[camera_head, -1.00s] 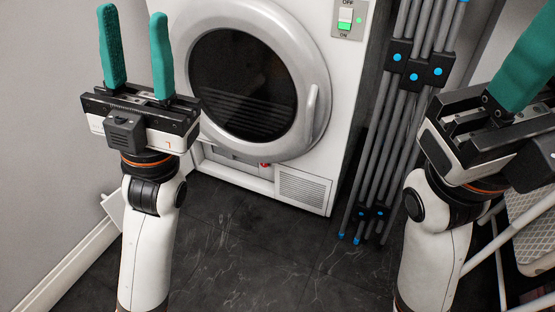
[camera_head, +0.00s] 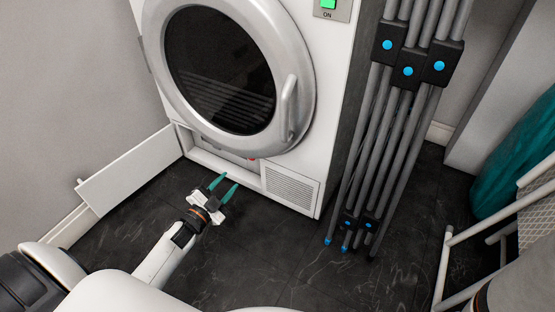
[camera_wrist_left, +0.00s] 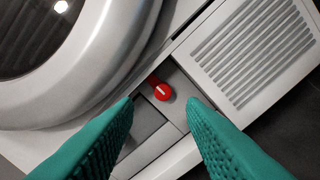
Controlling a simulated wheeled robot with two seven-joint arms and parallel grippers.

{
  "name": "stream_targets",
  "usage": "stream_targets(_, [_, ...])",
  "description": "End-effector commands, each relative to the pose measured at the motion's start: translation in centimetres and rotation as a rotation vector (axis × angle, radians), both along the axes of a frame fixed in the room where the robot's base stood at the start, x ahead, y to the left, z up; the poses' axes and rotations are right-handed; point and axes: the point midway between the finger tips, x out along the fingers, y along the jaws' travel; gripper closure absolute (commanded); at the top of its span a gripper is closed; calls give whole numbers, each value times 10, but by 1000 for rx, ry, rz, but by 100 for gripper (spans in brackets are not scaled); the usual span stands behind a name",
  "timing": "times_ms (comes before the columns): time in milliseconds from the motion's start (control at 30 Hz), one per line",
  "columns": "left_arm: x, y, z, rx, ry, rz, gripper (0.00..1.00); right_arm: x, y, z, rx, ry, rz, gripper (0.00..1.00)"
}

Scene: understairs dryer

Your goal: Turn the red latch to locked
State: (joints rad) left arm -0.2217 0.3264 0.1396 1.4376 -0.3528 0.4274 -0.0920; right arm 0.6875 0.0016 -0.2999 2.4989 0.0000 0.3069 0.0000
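The red latch (camera_wrist_left: 161,91) is a small round knob with a pale line and a short red arm pointing to the upper left. It sits in the recess low on the white dryer (camera_head: 335,75). In the head view only a bit of red shows below the round door. My left gripper (camera_head: 230,180) is low in front of this recess, with its two teal fingers apart and nothing between them. In the wrist view the latch appears between and just beyond the fingertips, with no contact visible. My right gripper is out of view.
A white flap (camera_head: 130,172) stands open left of the recess. A vented grille (camera_head: 291,187) is right of it. The round door (camera_head: 302,85) overhangs above. Grey poles (camera_head: 370,140) and a white rack (camera_head: 447,265) stand at right. The dark floor (camera_head: 285,245) in front is clear.

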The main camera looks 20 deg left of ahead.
Motion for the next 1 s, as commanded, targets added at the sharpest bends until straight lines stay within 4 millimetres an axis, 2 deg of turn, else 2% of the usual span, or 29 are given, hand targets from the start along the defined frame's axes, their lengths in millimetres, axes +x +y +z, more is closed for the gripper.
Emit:
stream_targets(33, [-4, 7, -11, 11, 21, 11, 63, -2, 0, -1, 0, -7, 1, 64])
stream_targets(167, [3, 10, -16, 19, 31, 17, 63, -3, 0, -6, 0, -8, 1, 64])
stream_targets(267, [18, 9, -17, 19, 27, 16, 63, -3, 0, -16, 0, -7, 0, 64])
stream_targets(500, [67, 5, -18, 17, 26, 16, 63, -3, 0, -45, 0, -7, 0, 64])
stream_targets(700, [99, 2, -16, 17, 26, 15, 63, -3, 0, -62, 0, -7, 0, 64])
stream_targets(833, [111, 0, -15, 15, 28, 15, 63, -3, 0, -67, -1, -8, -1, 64])
stream_targets(1000, [115, 0, -13, 15, 29, 16, 63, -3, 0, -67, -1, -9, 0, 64])
